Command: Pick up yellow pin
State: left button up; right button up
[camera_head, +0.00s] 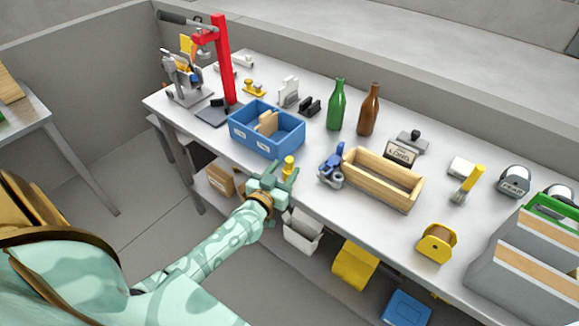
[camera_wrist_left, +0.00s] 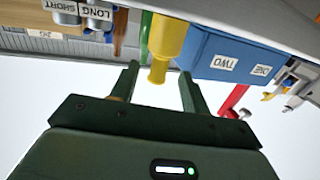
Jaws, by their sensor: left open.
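The yellow pin (camera_head: 289,164) is near the front edge of the table, just right of and in front of the blue bin. In the left wrist view the yellow pin (camera_wrist_left: 170,38) has a thick body and a narrower end that reaches between my fingertips. My left gripper (camera_head: 281,174) is open at the pin, with one finger on each side. In the left wrist view the left gripper (camera_wrist_left: 159,76) shows gaps between both fingers and the pin. My right gripper is not in view.
The blue bin (camera_head: 256,139), with labels and tan pieces inside, is close to the gripper. A blue tool (camera_head: 332,166) and wooden crate (camera_head: 375,189) are to the right. Green (camera_head: 337,105) and brown (camera_head: 369,111) bottles stand behind. The red press (camera_head: 223,60) is back left.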

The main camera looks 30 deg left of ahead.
aim_at(287, 166)
pick_arm(q)
jog(key=w, duration=0.3)
jog(key=shift+w+a+f+b, duration=0.1)
jog(key=shift+w+a+b, duration=0.1)
jog(key=shift+w+b, duration=0.15)
jog(key=shift+s, duration=0.1)
jog(key=shift+c, duration=1.3)
grip_shut()
